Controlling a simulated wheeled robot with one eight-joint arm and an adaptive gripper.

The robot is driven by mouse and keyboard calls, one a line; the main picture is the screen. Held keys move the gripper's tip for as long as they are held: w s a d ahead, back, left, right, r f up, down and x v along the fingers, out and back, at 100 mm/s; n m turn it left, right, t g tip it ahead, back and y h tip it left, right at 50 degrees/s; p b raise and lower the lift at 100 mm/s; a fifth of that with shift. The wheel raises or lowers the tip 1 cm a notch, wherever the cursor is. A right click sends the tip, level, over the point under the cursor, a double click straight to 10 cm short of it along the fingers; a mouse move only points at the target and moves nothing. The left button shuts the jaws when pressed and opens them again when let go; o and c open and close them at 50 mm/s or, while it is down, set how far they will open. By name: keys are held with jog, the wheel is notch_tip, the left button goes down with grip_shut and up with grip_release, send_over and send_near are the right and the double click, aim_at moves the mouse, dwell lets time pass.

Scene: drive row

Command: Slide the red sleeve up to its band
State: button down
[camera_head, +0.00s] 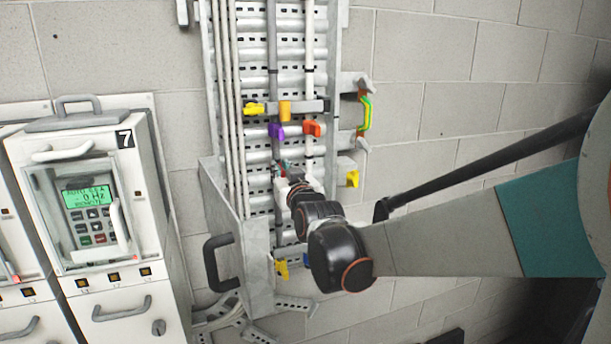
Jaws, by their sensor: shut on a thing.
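A grey vertical cable (272,40) and a paler one (308,45) run up the ladder above. Dark bands show on them, one on the left cable (272,71) and one on the right cable (307,71). I cannot tell which band belongs to the red sleeve.
A bracket with a yellow-green loop (366,112) juts out right. A grey box (238,240) with a black handle stands lower left, beside drive cabinets (95,200).

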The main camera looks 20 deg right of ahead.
jog(key=shift+r, duration=0.3)
jog(key=c, duration=1.6)
grip_release()
jog(key=shift+s, duration=0.1)
jog(key=shift+f, duration=0.1)
jog(key=shift+s, duration=0.5)
jog(key=s, duration=1.1)
jog(key=s+f+g+b, duration=0.3)
jog(key=s+f+b, duration=0.4)
jog(key=f, duration=0.8)
jog(key=s+f+g+b, duration=0.4)
jog(key=s+f+b, duration=0.3)
jog(key=f+b, duration=0.6)
jog(key=s+f+g+b, duration=0.4)
jog(key=s+f+b, duration=0.4)
jog(key=f, duration=1.1)
jog(key=shift+b, duration=1.25)
